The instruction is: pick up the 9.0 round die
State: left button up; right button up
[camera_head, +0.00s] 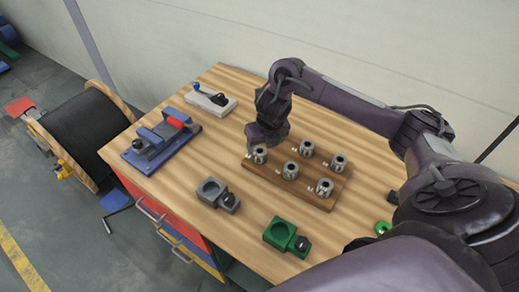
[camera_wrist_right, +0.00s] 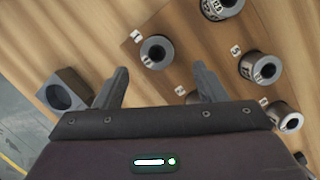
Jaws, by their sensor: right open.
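Several round grey metal dies stand on a brown wooden board (camera_head: 303,190) on the workbench. Their size labels are too small to read, so I cannot tell which one is the 9.0. My right gripper (camera_head: 265,142) is above the board's left end, close to the die (camera_head: 260,156) there. In the right wrist view my right gripper (camera_wrist_right: 161,70) is open with nothing between its fingers. My left gripper is out of view.
A grey holder (camera_head: 216,194) and a green holder (camera_head: 285,236) stand at the bench front. A blue-grey fixture with a red part (camera_head: 160,140) and a white block with a lever (camera_head: 210,100) are at the left. Bare wood (camera_head: 190,165) lies between.

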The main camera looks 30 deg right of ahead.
aim_at(260, 151)
jog(key=shift+a+f, duration=0.1)
jog(key=shift+f, duration=0.65)
jog(key=shift+w+f, duration=0.15)
jog(key=shift+f, duration=0.15)
jog(key=x, duration=0.2)
jog(key=p+x, duration=0.1)
jog(key=x, duration=0.1)
jog(key=shift+w+f, duration=0.15)
jog(key=shift+w, duration=0.25)
jog(key=shift+f, duration=0.1)
jog(key=c, duration=0.7)
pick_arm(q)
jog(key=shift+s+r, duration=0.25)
pick_arm(e)
jog(key=shift+w, duration=0.1)
grip_shut()
